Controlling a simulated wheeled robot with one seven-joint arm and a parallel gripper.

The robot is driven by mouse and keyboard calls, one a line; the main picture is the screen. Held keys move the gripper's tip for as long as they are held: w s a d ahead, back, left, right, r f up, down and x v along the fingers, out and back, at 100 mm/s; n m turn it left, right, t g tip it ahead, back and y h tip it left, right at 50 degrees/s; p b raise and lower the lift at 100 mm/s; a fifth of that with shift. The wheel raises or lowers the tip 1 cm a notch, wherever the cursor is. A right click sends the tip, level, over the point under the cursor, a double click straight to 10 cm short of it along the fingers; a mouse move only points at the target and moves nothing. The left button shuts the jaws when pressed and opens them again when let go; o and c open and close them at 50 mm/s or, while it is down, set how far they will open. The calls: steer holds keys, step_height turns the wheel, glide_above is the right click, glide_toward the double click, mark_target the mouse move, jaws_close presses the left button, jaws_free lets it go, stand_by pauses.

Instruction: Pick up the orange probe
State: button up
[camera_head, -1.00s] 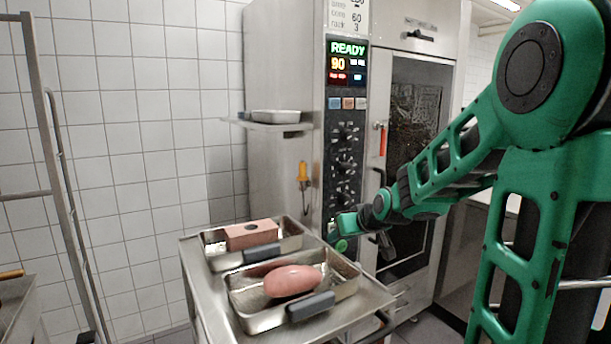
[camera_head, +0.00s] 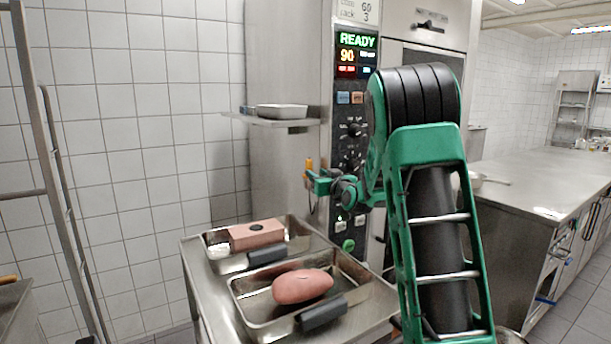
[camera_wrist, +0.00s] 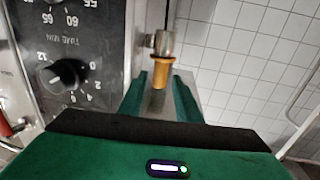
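The orange probe (camera_head: 308,164) hangs on the side of the steel oven, just left of its control panel; its lower part is hidden behind my gripper. In the wrist view the probe's orange handle (camera_wrist: 161,76) points toward me from a metal holder (camera_wrist: 162,42). My gripper (camera_head: 316,183) is at the probe in the head view. In the wrist view my two green fingers (camera_wrist: 160,88) are apart, one on each side of the handle, with gaps showing between. I cannot tell how deep the handle sits between them.
The oven's control panel (camera_head: 353,130), with knobs, is close beside my gripper. A small shelf with a metal tray (camera_head: 282,111) sits above left. Below, a steel cart holds two pans with a pink block (camera_head: 256,235) and a pink oval piece (camera_head: 302,287). A counter (camera_head: 540,185) stands at right.

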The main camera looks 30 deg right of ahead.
steer(key=shift+w+d+f, duration=0.1)
steer(key=shift+w+d, duration=0.05)
steer(key=shift+w, duration=1.2)
steer(key=shift+w+d+f, duration=0.1)
steer(key=shift+w+d, duration=0.05)
steer(key=shift+w, duration=1.2)
steer(key=shift+r, duration=0.1)
jaws_close()
